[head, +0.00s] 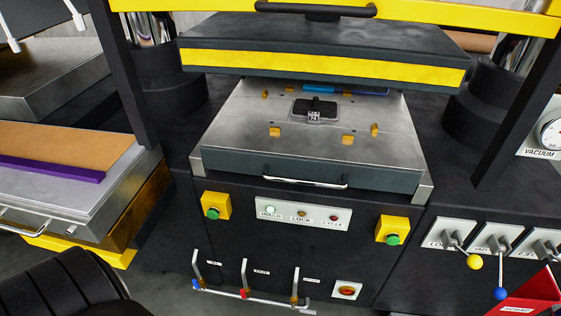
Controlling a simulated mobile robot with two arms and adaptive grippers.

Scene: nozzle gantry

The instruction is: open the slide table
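The slide table (235,142) is a grey metal plate with a dark front face, in the middle of the head view. A silver bar handle (305,183) runs along its front. Its rear part lies under the black and yellow upper platen (320,62). Several small brass blocks (348,140) and a dark part with a label (314,108) sit on it. The front face sits between two metal corner pieces. Neither of my grippers is in view.
Green buttons in yellow boxes (215,206) (392,231) flank a lamp panel (303,215). Below are several valve levers (244,277) and a red switch (347,291). Knobbed levers (458,245) stand at right. A metal cart (70,190) is at left. Dark posts flank the table.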

